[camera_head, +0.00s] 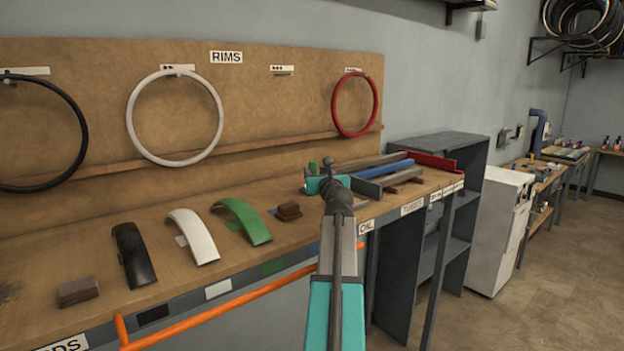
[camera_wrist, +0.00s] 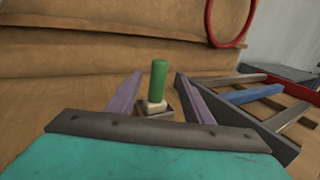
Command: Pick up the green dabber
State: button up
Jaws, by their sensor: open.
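The green dabber (camera_wrist: 158,78) stands upright in the wrist view, a green cylinder with a pale lower part on a small dark base. In the head view only its green top (camera_head: 312,167) shows, just behind my gripper (camera_head: 318,178). In the wrist view my gripper (camera_wrist: 159,88) is open, with one finger on each side of the dabber in the picture. I see gaps between the dabber and both fingers. I cannot tell whether the fingertips reach as far as the dabber.
A rack of coloured tubes (camera_head: 385,172) lies close on the right. Black (camera_head: 133,255), white (camera_head: 193,237) and green (camera_head: 245,221) fenders lie on the bench to the left. A brown block (camera_head: 289,211) sits nearer. A backboard with rims (camera_head: 175,115) stands behind.

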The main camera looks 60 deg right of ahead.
aim_at(314, 166)
jog(key=shift+x, duration=0.8)
jog(key=shift+w, duration=0.1)
jog(key=shift+w+d+r+p, duration=0.25)
jog(key=shift+w+d+p, duration=0.35)
jog(key=shift+d, duration=0.05)
jog(key=shift+p+x, duration=0.35)
jog(key=shift+x, duration=1.3)
jog(key=c, duration=1.2)
jog(key=shift+o, duration=0.2)
jog(key=shift+r, duration=0.1)
